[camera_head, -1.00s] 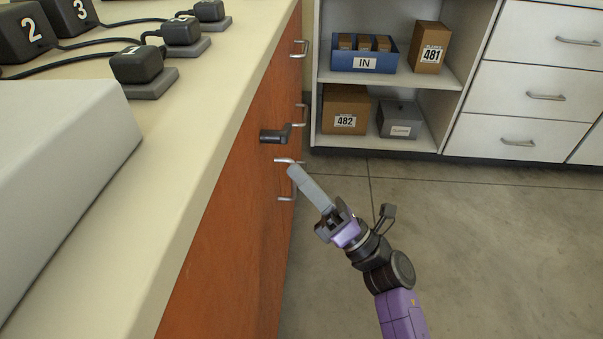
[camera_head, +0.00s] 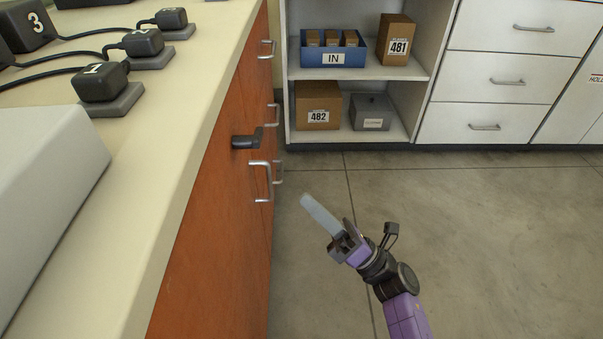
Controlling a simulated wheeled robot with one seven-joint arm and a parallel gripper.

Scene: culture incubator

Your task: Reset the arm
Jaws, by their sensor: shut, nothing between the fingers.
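My purple arm reaches in from the bottom right, and my gripper (camera_head: 308,202) points up and to the left over the grey floor. Its long pale grey fingers lie together with nothing seen between them. The gripper is clear of the orange cabinet front (camera_head: 215,215), with a strip of floor showing between them in the picture. Silver handles (camera_head: 262,182) and a black handle (camera_head: 245,141) stick out from that cabinet front, up and to the left of the fingertips.
A pale counter (camera_head: 150,215) with several numbered black blocks (camera_head: 102,82) fills the left. Shelves at the back hold a blue IN bin (camera_head: 333,58), boxes 481 (camera_head: 397,40) and 482 (camera_head: 318,105), and a grey box (camera_head: 372,113). White drawers (camera_head: 495,80) stand right. The floor around the arm is clear.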

